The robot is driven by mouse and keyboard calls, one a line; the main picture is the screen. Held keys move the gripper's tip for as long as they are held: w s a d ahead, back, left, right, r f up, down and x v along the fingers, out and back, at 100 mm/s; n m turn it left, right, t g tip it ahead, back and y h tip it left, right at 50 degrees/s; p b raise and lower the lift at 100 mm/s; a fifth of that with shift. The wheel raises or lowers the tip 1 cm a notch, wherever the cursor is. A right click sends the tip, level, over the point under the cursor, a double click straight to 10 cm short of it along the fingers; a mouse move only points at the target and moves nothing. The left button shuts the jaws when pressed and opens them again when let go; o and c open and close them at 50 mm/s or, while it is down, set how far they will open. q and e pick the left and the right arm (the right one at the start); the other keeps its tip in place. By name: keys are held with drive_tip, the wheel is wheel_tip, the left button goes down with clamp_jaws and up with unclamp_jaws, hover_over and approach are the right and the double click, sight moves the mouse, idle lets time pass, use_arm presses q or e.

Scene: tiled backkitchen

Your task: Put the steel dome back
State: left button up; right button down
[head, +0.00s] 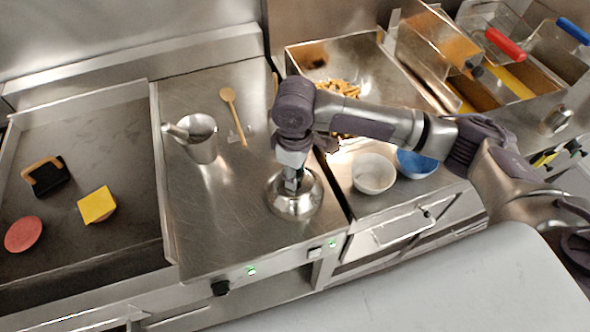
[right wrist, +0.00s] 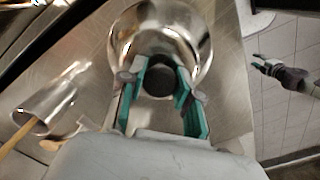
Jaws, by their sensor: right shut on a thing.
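The steel dome (head: 306,203) rests on the steel counter (head: 240,215), near its front right edge. It is a shiny, round cover with a dark knob on top. My right gripper (head: 291,182) reaches down onto it from above and partly hides the knob in the head view. In the right wrist view the dome (right wrist: 204,38) lies beneath the gripper (right wrist: 160,84), whose teal-padded fingers are on both sides of the black knob (right wrist: 159,82), shut on it. Whether the rim touches the counter all round is hard to tell. My left gripper is not in the head view.
The griddle at left holds a red patty (head: 24,234), a cheese-topped patty (head: 97,205) and a black press (head: 48,177). Right are a white bowl (head: 374,174) and a blue bowl (head: 416,165).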

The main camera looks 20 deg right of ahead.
drive_tip(key=c, duration=0.8)
unclamp_jaws()
drive_tip(key=shift+f, duration=0.1)
wheel_tip(320, 180, up, 12)
drive_tip(key=b, duration=0.2)
